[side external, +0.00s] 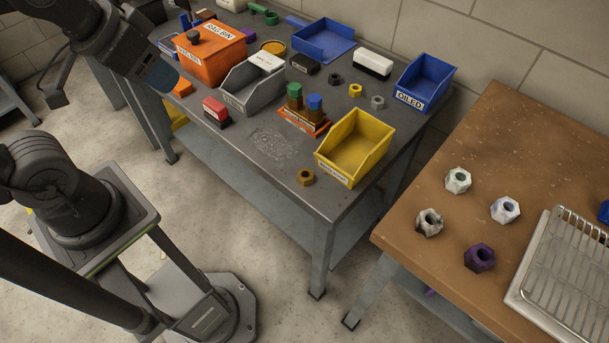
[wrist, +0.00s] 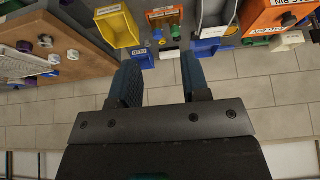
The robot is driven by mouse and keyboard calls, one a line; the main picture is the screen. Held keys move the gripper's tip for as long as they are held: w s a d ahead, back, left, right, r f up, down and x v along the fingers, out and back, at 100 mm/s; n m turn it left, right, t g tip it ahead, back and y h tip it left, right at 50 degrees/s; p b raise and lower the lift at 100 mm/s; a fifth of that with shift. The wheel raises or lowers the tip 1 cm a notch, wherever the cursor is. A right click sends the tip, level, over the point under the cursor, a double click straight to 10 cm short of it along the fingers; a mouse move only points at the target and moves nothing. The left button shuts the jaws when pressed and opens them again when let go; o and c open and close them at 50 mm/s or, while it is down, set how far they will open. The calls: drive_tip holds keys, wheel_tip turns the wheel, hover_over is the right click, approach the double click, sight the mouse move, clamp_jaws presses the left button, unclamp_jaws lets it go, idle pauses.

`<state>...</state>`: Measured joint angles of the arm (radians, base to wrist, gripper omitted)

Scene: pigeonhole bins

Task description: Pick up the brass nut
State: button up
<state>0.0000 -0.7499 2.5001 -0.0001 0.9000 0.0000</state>
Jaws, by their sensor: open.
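A brown-gold hex nut (side external: 306,177), the nearest match to brass, lies on the dark workbench near its front edge, left of the yellow bin (side external: 352,148). A brighter yellow nut (side external: 355,90) lies farther back, beside a grey nut (side external: 377,102) and a black nut (side external: 334,78). My gripper (side external: 165,76) is in the air at the upper left, left of the orange rag bin and well away from the brown-gold nut. The wrist view shows my gripper (wrist: 160,75) with its two blue fingers apart and nothing between them. I cannot tell the nuts apart for certain in that view.
The orange rag bin (side external: 218,52), grey bin (side external: 252,82), red-tipped block (side external: 216,110), an orange tray of coloured pegs (side external: 305,118) and blue oiled bin (side external: 425,82) crowd the bench. Several nuts and a wire rack (side external: 567,283) are on the brown table. The bench's front middle is clear.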

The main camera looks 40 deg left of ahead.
idle(0.3)
drive_tip(key=shift+o, duration=0.6)
